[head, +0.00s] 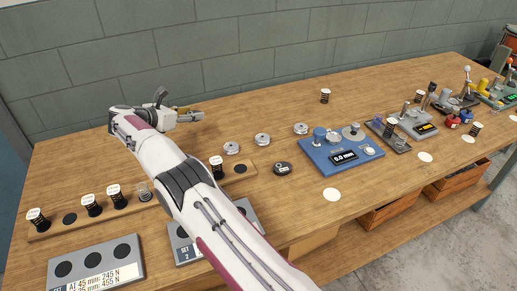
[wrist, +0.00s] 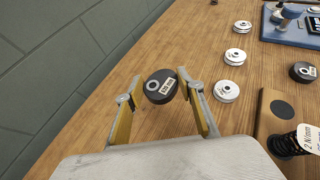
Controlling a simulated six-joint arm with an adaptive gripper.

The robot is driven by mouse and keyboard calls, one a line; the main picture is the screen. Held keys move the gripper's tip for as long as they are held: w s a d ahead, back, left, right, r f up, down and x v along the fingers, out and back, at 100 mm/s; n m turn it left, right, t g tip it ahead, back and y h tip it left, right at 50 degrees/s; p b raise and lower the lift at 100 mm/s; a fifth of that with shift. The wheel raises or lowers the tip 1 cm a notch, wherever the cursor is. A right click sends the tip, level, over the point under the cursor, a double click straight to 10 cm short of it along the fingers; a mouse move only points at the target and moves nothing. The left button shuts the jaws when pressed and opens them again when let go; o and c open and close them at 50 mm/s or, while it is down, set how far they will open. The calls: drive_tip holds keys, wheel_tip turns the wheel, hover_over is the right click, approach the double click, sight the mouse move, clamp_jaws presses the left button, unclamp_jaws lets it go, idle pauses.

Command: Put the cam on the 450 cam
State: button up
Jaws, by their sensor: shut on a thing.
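My gripper (wrist: 160,80) is shut on a dark round cam (wrist: 161,92) with a white label and a pale ring on its face; the label is too small to read. In the head view my gripper (head: 190,113) is at the back left of the bench, and the held cam cannot be made out there. A second dark cam (head: 282,168) with a small label lies on the bench right of my arm; it also shows at the right edge of the wrist view (wrist: 302,72). Its number is not legible.
Three silver discs (head: 262,139) lie in a row on the bench. A blue gauge (head: 341,150) stands to their right. A wooden rack (head: 60,222) with several springs and grey set plates (head: 97,266) are at the front left.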

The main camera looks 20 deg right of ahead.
drive_tip(key=shift+m, duration=0.3)
drive_tip(key=shift+d+r, duration=1.45)
drive_tip(key=shift+r, duration=0.3)
drive_tip(key=shift+d+r, duration=0.85)
drive_tip(key=shift+d, duration=0.45)
drive_tip(key=m+g+h, duration=0.2)
drive_tip(key=m+g, duration=0.5)
drive_tip(key=g, duration=0.1)
hover_over(278, 166)
wheel_tip(278, 166, down, 3)
drive_tip(key=shift+s+r+g, duration=0.15)
drive_tip(key=shift+r+g, duration=0.05)
drive_tip(key=shift+g, duration=0.1)
drive_tip(key=shift+f, duration=0.1)
drive_tip(key=shift+f, duration=3.05)
drive_tip(key=shift+f, duration=0.1)
